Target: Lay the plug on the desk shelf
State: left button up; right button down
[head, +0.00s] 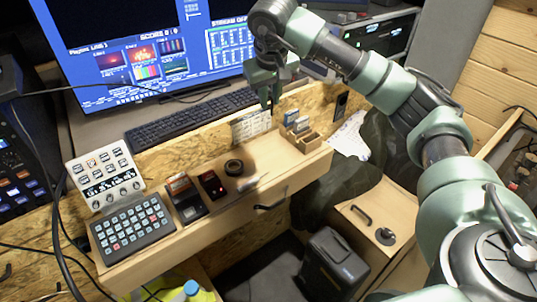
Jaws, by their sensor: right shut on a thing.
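My right gripper (267,97) comes in from the right and points down over the wooden back board behind the desk shelf (219,205). It is shut on a small dark thing, taken to be the plug, mostly hidden by the fingers. The gripper is above and behind the shelf top, apart from it. The shelf is a narrow light wood ledge with a bare strip near its front edge. My left gripper is not in view.
A keyboard (195,116) lies behind the board.

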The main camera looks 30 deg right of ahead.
notch_tip(320, 180, down, 18)
jog(key=shift+s+f+p, duration=0.1)
jog(key=shift+p, duration=0.9)
jog(key=shift+f, duration=0.2)
jog(key=shift+f, duration=0.1)
jog(key=shift+f+b, duration=0.1)
jog(key=shift+b, duration=0.2)
jog(key=c, duration=1.3)
grip_release()
jog(key=shift+r, duration=0.2)
